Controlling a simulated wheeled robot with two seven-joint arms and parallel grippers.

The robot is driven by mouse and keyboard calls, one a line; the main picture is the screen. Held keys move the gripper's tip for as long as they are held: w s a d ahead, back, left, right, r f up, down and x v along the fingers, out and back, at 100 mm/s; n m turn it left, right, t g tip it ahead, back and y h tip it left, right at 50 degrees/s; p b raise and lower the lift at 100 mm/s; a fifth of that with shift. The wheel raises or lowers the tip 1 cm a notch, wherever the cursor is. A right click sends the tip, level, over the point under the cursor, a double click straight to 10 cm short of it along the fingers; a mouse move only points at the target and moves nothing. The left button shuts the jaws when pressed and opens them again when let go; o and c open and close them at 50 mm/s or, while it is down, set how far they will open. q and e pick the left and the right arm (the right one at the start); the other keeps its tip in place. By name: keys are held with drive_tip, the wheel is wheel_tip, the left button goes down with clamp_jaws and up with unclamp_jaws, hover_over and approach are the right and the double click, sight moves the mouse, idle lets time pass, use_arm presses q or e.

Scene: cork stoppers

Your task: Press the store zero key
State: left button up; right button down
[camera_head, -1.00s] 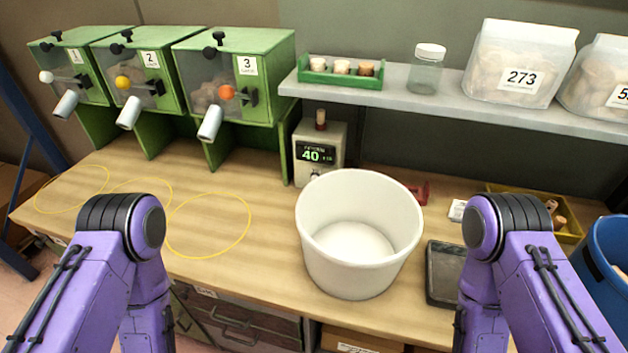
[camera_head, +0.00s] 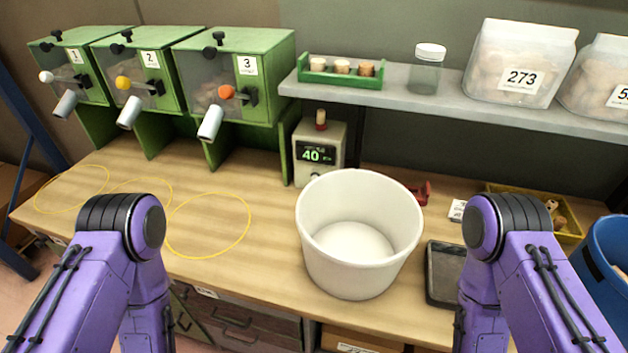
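A beige box-shaped device (camera_head: 320,135) with a green-lit display reading 40 (camera_head: 317,155) stands at the back of the bench. A cork-coloured stopper (camera_head: 321,119) sits on its top. The lower front of the device is partly hidden by a white tub. No key marked store zero can be made out. My two purple arms come in at the lower left and lower right. Both grippers are out of view.
The empty white tub (camera_head: 318,256) stands mid-bench before the device. Green dispensers (camera_head: 238,70) stand back left, above yellow rings (camera_head: 247,228). A dark flat pad (camera_head: 442,273), yellow tray (camera_head: 571,238) and blue bin (camera_head: 603,262) are right. A shelf (camera_head: 445,103) overhangs the back.

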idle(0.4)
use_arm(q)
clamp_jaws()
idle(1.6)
